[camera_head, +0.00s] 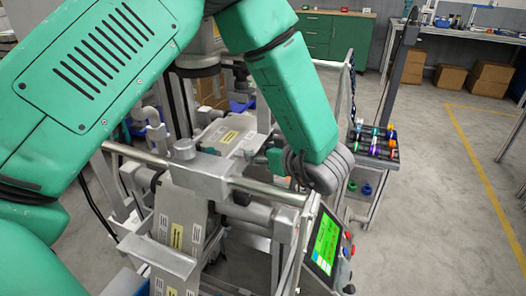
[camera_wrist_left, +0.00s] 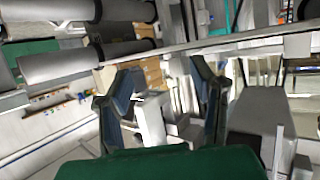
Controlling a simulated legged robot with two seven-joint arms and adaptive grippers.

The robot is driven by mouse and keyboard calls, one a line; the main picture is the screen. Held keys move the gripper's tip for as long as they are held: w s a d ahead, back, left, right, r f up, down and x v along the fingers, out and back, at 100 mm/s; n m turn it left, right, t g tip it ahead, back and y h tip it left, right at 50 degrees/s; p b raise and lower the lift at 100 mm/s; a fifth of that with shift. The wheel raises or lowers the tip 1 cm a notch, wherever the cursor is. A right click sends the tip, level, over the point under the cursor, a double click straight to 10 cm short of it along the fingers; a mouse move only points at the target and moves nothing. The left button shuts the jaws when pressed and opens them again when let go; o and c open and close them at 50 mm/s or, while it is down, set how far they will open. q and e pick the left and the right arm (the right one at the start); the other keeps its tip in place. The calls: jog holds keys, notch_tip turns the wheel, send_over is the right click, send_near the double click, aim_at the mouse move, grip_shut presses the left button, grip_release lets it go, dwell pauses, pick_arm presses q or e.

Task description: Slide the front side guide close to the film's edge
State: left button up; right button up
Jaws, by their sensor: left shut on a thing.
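The film (camera_head: 180,235) is a pale strip with white and yellow labels, running down over the machine's front; another labelled stretch (camera_head: 228,135) lies farther back. A grey metal guide block (camera_head: 208,166) sits on the round crossbar over the film. My left gripper (camera_head: 262,158) comes from the right, partly hidden behind its own green arm and grey wrist. In the left wrist view, the two dark fingers of my left gripper (camera_wrist_left: 160,88) stand around a pale grey block (camera_wrist_left: 152,122), likely the side guide. The contact and the gap to the film's edge are unclear. My right gripper is not in view.
A touch screen (camera_head: 325,241) with buttons stands at the machine's right front corner. The metal crossbar (camera_head: 265,189) runs below my left wrist. A rack of coloured items (camera_head: 374,143) stands to the right. Grey rollers (camera_wrist_left: 75,65) show in the left wrist view. Open floor lies farther right.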

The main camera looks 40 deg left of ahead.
pick_arm(q)
jog(key=v, duration=1.2)
jog(key=shift+w+a, duration=0.15)
